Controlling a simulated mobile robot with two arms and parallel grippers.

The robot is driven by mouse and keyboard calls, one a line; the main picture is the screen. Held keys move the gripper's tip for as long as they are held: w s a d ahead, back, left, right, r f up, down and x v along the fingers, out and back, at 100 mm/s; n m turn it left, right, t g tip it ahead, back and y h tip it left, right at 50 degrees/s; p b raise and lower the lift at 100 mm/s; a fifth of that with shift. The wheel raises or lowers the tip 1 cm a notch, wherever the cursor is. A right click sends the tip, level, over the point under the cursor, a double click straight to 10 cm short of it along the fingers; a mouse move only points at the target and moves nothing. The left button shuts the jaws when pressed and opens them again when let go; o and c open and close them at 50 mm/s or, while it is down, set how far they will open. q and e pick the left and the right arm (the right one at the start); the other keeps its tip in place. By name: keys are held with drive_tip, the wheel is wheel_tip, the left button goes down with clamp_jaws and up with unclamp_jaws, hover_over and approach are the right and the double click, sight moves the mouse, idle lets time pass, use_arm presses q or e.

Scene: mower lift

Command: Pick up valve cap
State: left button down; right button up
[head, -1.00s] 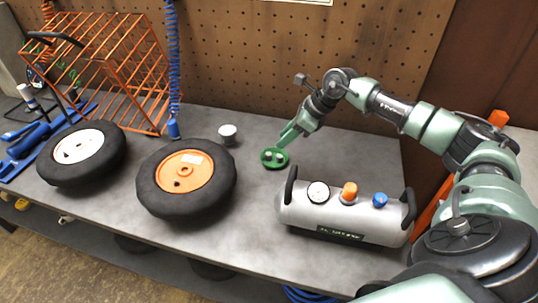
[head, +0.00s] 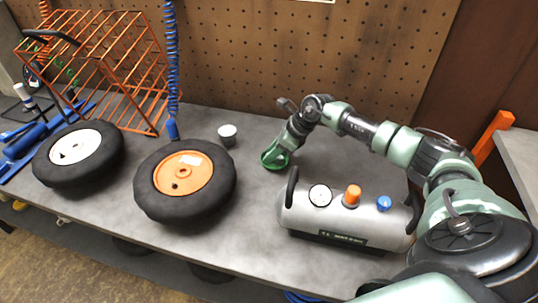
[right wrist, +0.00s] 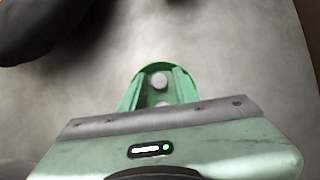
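A small green dish (head: 273,160) stands on the bench. My right gripper (head: 279,149) reaches down over it from above and hides most of its inside. In the right wrist view the dish's green rim (right wrist: 152,66) shows beyond the fingers. A small whitish valve cap (right wrist: 159,80) lies in the dish between my right gripper's fingers (right wrist: 158,88). A second pale piece (right wrist: 163,104) shows nearer the palm, partly hidden. The fingers are apart, and I see no contact with the cap. My left gripper is not in view.
A silver air tank (head: 340,218) stands close in front of the dish. A tyre with an orange hub (head: 185,172), a white-hubbed tyre (head: 77,147), a small pale-topped tin (head: 228,135) and an orange wire basket (head: 110,65) are to the left. Pegboard (head: 330,60) closes the back.

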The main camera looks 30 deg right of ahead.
clamp_jaws()
drive_tip(key=shift+r, duration=0.1)
